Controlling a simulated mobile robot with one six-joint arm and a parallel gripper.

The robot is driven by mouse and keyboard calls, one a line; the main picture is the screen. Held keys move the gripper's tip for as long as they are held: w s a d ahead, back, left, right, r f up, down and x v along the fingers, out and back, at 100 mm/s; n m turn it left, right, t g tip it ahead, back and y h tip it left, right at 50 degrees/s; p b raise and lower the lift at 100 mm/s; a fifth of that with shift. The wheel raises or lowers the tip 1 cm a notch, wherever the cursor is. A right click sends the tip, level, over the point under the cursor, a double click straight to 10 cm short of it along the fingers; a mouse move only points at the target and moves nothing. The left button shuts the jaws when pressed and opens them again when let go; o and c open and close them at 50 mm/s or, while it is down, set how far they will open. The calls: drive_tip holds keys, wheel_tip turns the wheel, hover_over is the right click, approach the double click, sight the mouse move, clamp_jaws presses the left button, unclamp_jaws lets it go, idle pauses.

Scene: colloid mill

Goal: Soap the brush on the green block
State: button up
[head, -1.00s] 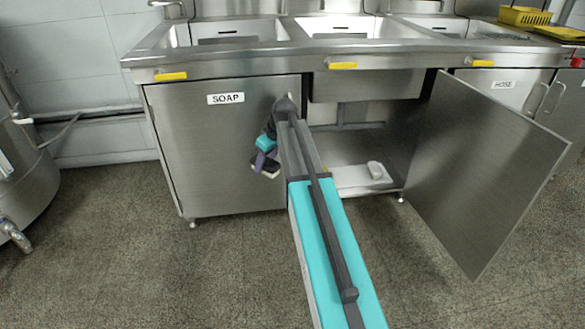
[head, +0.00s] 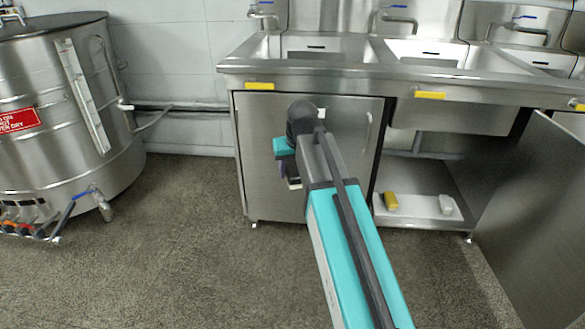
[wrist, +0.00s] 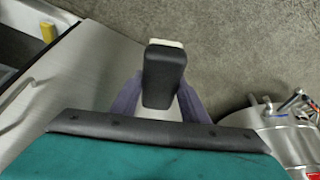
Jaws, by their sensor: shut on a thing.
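My gripper (wrist: 160,98) is shut on the brush (wrist: 164,72), a dark block with a pale cream edge at its far end; its two purple fingers flank it in the wrist view. In the head view the gripper (head: 286,166) hangs in front of the closed left cabinet door, and the brush (head: 293,180) is partly hidden by my arm. I see no green block in either view.
The steel sink counter (head: 340,76) runs above the cabinets. The left cabinet door (head: 265,165) is closed; the open door (head: 535,215) juts out at right. A large steel drum (head: 65,110) with pipes stands left. The floor (head: 190,215) between is clear.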

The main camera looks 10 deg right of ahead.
drive_tip(key=w+r+p+v, duration=0.1)
drive_tip(key=w+p+v, duration=0.2)
drive_tip(key=p+v, duration=2.4)
wheel_tip(320, 180, up, 5)
drive_tip(key=shift+s+m+p, duration=0.3)
drive_tip(key=shift+s+p, duration=0.1)
drive_tip(key=shift+s, duration=0.35)
drive_tip(key=shift+a, duration=0.15)
